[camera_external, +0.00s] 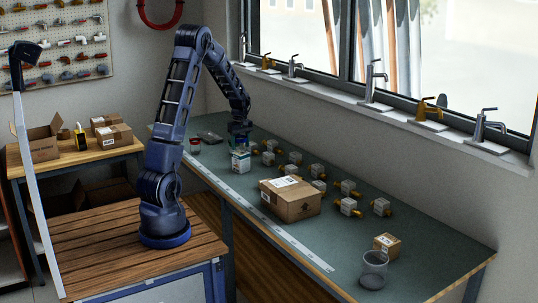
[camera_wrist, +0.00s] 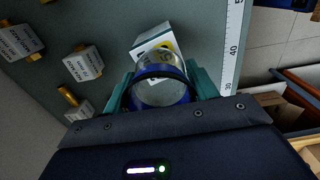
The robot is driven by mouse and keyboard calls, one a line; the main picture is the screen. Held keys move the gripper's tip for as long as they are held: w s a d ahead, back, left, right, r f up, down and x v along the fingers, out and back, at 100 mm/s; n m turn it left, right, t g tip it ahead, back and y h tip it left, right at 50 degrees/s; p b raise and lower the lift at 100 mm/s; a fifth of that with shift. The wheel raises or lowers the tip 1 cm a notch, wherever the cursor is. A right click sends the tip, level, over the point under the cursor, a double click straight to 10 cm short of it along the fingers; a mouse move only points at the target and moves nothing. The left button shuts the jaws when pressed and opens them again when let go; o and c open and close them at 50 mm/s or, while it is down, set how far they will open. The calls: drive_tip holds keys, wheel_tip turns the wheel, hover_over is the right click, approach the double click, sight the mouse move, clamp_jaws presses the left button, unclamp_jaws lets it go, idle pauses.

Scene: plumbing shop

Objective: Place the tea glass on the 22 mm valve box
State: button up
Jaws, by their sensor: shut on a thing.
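In the wrist view, a clear round glass (camera_wrist: 160,92), which I take as the tea glass, sits between the teal fingers of my gripper (camera_wrist: 160,88). My gripper is shut on it. A white box with a yellow label (camera_wrist: 155,38) shows behind and through the glass. In the external view my gripper (camera_external: 240,138) is directly above this white and teal box (camera_external: 240,162), near the far end of the bench. Its print is too small to read, so I cannot confirm 22 mm. Whether the glass touches the box I cannot tell.
Several small labelled blocks with brass fittings (camera_external: 318,171) stand right of the box. A red and white cup (camera_external: 195,146) stands left. A ruler strip (camera_external: 270,226) runs along the edge.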

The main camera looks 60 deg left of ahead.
drive_tip(key=o, duration=1)
wheel_tip(320, 180, up, 12)
drive_tip(key=s+d+r+m+t, duration=0.1)
drive_tip(key=s+d+r+m, duration=0.1)
drive_tip(key=d+r, duration=0.3)
drive_tip(key=s+d+r+m, duration=0.3)
drive_tip(key=d, duration=0.4)
drive_tip(key=shift+s+d+r+m+t, duration=0.3)
drive_tip(key=shift+s+d+m+t, duration=0.3)
drive_tip(key=shift+s+d+m, duration=2.35)
drive_tip(key=shift+s+d+r+m+t, duration=0.5)
drive_tip(key=shift+s+d+m, duration=0.9)
drive_tip(key=shift+s+d, duration=3)
drive_tip(key=shift+s+d+r+m+t, duration=0.15)
drive_tip(key=shift+s+d+m+t, duration=0.55)
drive_tip(key=shift+s+d+m, duration=2.25)
